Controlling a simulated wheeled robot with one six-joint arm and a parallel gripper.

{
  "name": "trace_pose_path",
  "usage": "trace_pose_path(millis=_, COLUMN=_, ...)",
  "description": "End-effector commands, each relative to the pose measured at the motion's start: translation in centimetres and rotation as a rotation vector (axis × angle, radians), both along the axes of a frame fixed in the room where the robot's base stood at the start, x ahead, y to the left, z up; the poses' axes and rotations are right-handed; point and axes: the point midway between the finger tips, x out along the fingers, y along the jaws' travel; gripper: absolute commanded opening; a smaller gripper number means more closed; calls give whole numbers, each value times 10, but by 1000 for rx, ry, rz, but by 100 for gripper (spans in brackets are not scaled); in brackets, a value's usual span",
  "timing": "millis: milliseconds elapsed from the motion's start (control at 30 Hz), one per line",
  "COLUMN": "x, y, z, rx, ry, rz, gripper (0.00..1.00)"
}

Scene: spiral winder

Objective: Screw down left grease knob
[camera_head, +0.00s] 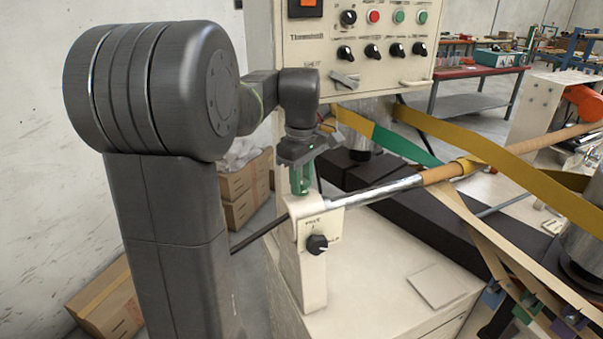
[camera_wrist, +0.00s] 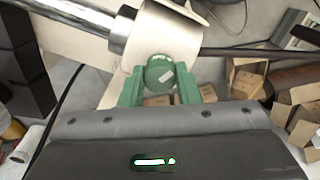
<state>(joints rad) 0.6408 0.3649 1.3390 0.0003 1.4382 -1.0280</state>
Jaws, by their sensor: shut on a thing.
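The left grease knob (camera_wrist: 160,70) is a round green cap with a pale label on its top, in the middle of the wrist view. It sits at the cream post (camera_head: 305,215) that carries a chrome shaft (camera_head: 378,190). My gripper (camera_wrist: 163,88) has green fingers, one on each side of the knob, and is shut on it. In the head view my gripper (camera_head: 302,182) points down onto the top of the post. There the green fingers and the green knob blend, and I cannot tell them apart. How far the knob is screwed in cannot be seen.
A black dial (camera_head: 317,244) is on the post's front. A control panel (camera_head: 360,40) stands behind my wrist. Yellow and green straps (camera_head: 400,143) cross to the right. Cardboard boxes (camera_head: 247,187) lie on the floor behind. The cream machine top (camera_head: 385,285) in front is mostly bare.

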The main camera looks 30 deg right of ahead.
Motion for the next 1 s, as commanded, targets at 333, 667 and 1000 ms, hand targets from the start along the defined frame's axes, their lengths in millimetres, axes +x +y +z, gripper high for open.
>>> trace_pose_path(millis=333, x=0, y=0, z=3, rx=0, ry=1, rz=-330, gripper=7)
trace_pose_path(millis=667, x=0, y=-1, z=3, rx=-2, ry=0, rz=-643, gripper=7)
trace_pose_path(millis=1000, x=0, y=-1, z=3, rx=-2, ry=-1, rz=-965, gripper=7)
